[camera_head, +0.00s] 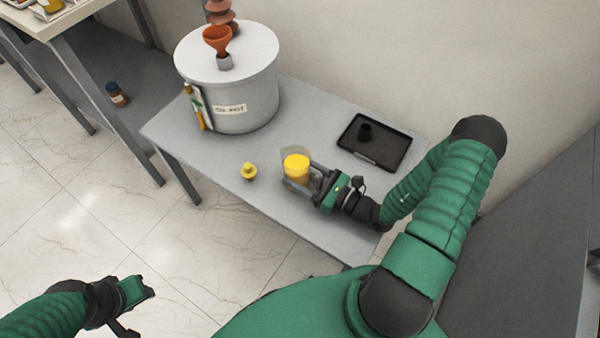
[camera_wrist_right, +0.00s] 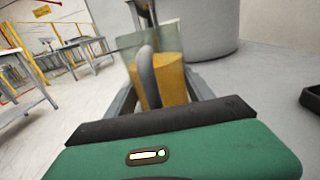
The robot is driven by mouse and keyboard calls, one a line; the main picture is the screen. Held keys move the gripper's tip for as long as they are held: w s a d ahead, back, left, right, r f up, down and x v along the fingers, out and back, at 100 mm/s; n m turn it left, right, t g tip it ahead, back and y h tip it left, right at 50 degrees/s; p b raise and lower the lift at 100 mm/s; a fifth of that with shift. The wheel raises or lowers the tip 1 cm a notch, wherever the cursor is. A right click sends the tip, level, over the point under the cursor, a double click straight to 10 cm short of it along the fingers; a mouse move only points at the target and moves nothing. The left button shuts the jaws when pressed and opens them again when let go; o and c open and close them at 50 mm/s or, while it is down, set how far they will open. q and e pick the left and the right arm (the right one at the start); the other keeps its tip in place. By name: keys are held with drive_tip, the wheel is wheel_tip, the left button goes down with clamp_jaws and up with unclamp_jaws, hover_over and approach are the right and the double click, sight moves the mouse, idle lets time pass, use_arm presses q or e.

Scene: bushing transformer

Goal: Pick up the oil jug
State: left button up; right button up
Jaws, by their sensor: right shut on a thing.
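The oil jug (camera_head: 296,167) is a clear container with yellow oil inside, at the middle of the grey table. My right gripper (camera_head: 303,180) reaches it from the right and is shut on it. In the right wrist view the jug (camera_wrist_right: 172,78) sits between the fingers, with its grey curved handle facing the wrist. I cannot tell whether the jug's base touches the table. My left gripper (camera_head: 143,290) is at the lower left, over the floor and away from the table; its finger gap is not clear.
A small yellow piece (camera_head: 249,171) lies left of the jug. A black tray (camera_head: 374,143) with a dark cup (camera_head: 365,132) is at the right. The table's front left is clear.

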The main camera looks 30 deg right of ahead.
clamp_jaws()
drive_tip(key=shift+r, duration=0.1)
